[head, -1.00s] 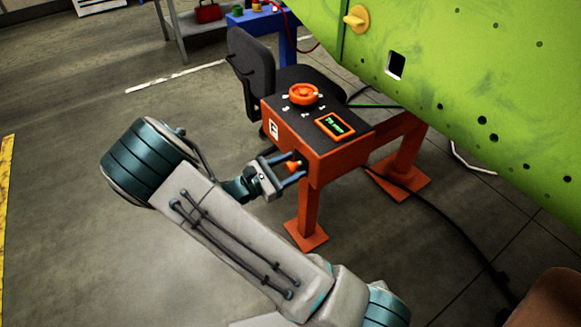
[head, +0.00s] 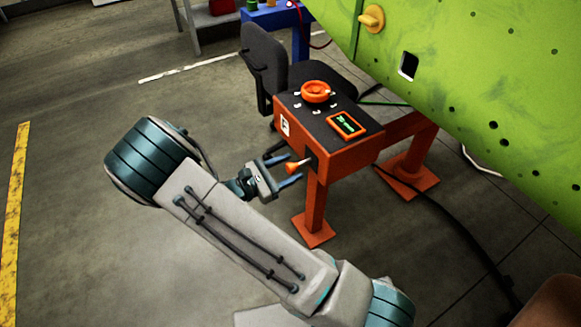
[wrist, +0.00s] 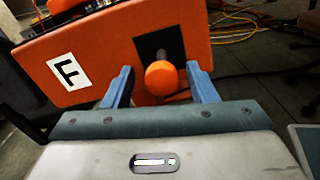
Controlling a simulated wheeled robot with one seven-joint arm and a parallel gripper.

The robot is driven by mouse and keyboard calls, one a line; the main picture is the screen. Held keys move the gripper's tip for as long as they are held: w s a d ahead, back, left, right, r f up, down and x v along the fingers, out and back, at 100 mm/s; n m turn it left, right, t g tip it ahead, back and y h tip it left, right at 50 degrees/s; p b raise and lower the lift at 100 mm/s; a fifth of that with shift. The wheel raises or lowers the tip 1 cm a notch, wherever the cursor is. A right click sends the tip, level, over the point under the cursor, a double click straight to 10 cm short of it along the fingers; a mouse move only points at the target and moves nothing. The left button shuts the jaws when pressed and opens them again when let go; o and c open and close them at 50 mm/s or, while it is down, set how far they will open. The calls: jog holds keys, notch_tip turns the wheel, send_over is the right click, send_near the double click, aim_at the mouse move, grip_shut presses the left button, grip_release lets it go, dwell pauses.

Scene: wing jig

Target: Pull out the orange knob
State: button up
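The orange knob (head: 293,168) sits on a rod that sticks out of a dark slot in the side of the orange control box (head: 345,165). A length of rod shows between knob and box. My gripper (head: 287,170) is at the knob, with one finger on each side of it. In the wrist view the round knob (wrist: 161,77) lies between the two blue fingers (wrist: 161,88), with a visible gap on each side. The gripper is open and does not grip the knob.
The box has an orange handwheel (head: 316,91) and a small green-lit display (head: 346,125) on top. A black chair (head: 265,60) stands behind it. The green wing panel (head: 480,80) fills the upper right. Floor to the left is clear.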

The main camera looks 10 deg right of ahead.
jog(key=shift+d, duration=0.2)
jog(key=shift+a, duration=0.1)
jog(key=p+v, duration=0.2)
jog(key=v, duration=1.1)
jog(key=shift+a, duration=0.35)
jog(key=shift+s+d+r, duration=0.1)
jog(key=shift+r, duration=0.05)
jog(key=s+d+r+m+g+y+p, duration=0.1)
jog(key=s+d+r+m+y+p, duration=0.4)
jog(key=r, duration=0.8)
jog(key=s+d+r+m+g+y+p, duration=0.1)
jog(key=s+d+r+m+y+p, duration=0.4)
jog(key=r, duration=0.9)
jog(key=s+d+r+m+y+p, duration=0.5)
jog(key=r+m+p, duration=0.4)
jog(key=r+p, duration=0.3)
jog(key=shift+s+d+r+m+g+y, duration=0.2)
jog(key=shift+d+r+m+g+y, duration=0.25)
jog(key=shift+r+y, duration=0.65)
jog(key=shift+d, duration=0.1)
